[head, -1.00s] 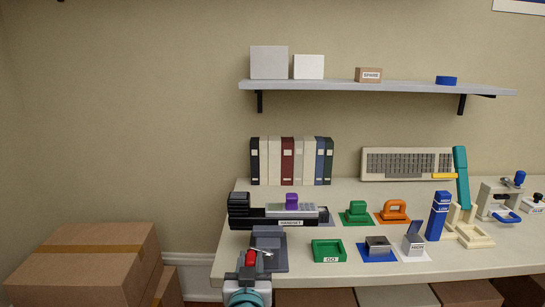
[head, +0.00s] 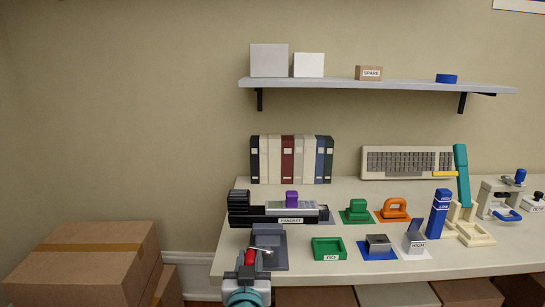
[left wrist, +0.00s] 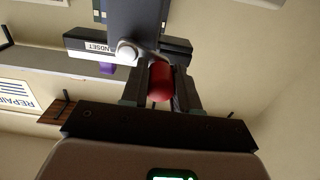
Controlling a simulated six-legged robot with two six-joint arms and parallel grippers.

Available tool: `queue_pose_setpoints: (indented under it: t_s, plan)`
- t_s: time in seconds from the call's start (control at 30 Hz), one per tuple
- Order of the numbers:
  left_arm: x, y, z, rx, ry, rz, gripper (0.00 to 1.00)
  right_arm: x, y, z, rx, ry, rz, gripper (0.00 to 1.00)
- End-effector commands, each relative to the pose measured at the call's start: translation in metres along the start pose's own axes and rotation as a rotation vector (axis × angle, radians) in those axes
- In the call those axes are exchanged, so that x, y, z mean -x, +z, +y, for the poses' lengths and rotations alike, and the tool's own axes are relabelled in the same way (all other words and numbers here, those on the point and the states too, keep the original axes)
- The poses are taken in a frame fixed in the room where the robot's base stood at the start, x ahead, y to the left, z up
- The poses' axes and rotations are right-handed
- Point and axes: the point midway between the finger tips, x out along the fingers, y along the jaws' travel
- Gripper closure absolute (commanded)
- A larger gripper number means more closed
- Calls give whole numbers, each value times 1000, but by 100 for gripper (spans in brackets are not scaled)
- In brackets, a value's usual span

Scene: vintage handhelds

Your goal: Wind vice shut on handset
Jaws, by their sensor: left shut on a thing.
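The grey vice (head: 268,236) stands at the front left of the bench. Its silver crank (head: 263,247) carries a red handle (head: 249,257). My left gripper (head: 248,268) is shut on that handle at the bench's front edge. In the left wrist view the red handle (left wrist: 160,82) sits between the two fingers, and the crank's pale round end (left wrist: 127,51) shows beside it. Behind the vice, a black bed labelled HANDSET (head: 240,213) bears a light-grey keyed device (head: 306,207) with a purple block (head: 292,199) on it. The vice's jaw gap is too small to tell. My right gripper is not in view.
A green GO tray (head: 327,256), a blue mat with a grey block (head: 377,244) and a box labelled HIGH (head: 414,240) lie right of the vice. Green (head: 357,208) and orange (head: 393,208) handled pieces stand behind. Cardboard boxes (head: 80,275) stand left of the bench.

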Motion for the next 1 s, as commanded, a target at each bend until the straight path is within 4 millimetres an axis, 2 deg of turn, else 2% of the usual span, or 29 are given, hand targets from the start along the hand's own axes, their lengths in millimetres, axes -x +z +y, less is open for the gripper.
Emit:
queue_pose_setpoints:
  t_s: [0.53,0.57,0.6,0.87,1.0]
  plan:
    - [1,7,0,-2,3,-3,100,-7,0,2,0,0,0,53]
    - [1,6,0,-2,3,-3,67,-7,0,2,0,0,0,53]
    - [1,6,0,-2,3,-3,54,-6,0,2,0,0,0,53]
    - [0,5,-1,-1,1,-1,53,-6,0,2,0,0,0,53]
    - [7,6,0,-1,2,-1,53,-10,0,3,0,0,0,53]
